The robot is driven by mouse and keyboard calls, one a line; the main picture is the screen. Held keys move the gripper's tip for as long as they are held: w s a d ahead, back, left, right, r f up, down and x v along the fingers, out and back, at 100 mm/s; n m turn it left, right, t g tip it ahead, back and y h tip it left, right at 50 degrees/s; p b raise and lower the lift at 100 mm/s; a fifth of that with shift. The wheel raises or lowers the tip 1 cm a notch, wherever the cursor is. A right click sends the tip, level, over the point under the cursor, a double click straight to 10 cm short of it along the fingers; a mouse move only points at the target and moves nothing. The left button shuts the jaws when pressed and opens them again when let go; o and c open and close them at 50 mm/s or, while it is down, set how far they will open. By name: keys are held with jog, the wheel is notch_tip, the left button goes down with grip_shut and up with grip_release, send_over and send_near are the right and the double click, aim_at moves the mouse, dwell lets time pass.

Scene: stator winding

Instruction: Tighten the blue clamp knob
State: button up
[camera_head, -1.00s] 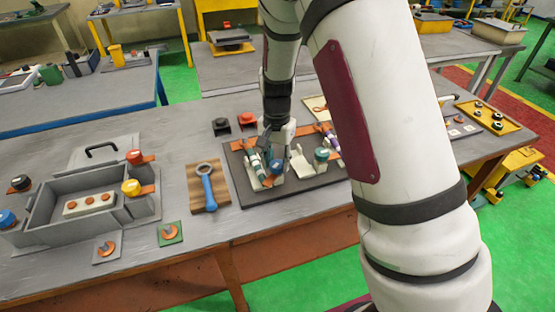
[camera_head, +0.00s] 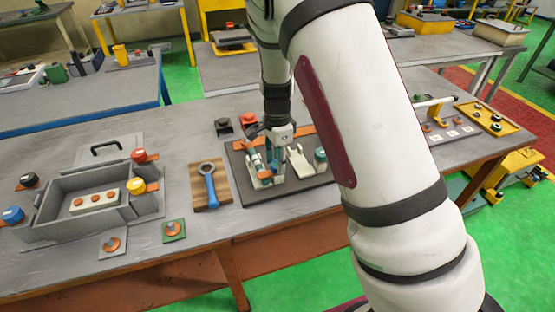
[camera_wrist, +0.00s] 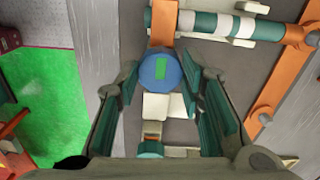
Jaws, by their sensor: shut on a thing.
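The blue clamp knob (camera_wrist: 160,73), round with a green bar mark on top, sits beside an orange bracket in the wrist view. My gripper (camera_wrist: 160,78) is shut on it, with one teal-padded finger on each side. In the head view my gripper (camera_head: 276,165) points down at the fixture on the dark board (camera_head: 299,198), and its fingers mostly hide the blue knob. A teal and white striped cylinder (camera_wrist: 230,27) lies across the fixture beyond the knob.
A teal knob (camera_head: 320,156) stands right of my gripper on the same board. A blue wrench (camera_head: 209,186) lies on a wooden block to the left. A grey bin (camera_head: 60,232) with coloured knobs stands further left. My arm covers part of the table's right side.

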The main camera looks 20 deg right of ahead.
jog(key=shift+w+d+r, duration=0.1)
jog(key=shift+w+r, duration=0.15)
jog(key=o, duration=1.2)
jog(key=shift+s+f, duration=0.1)
notch_tip(320, 180, up, 12)
jog(key=shift+s, duration=0.1)
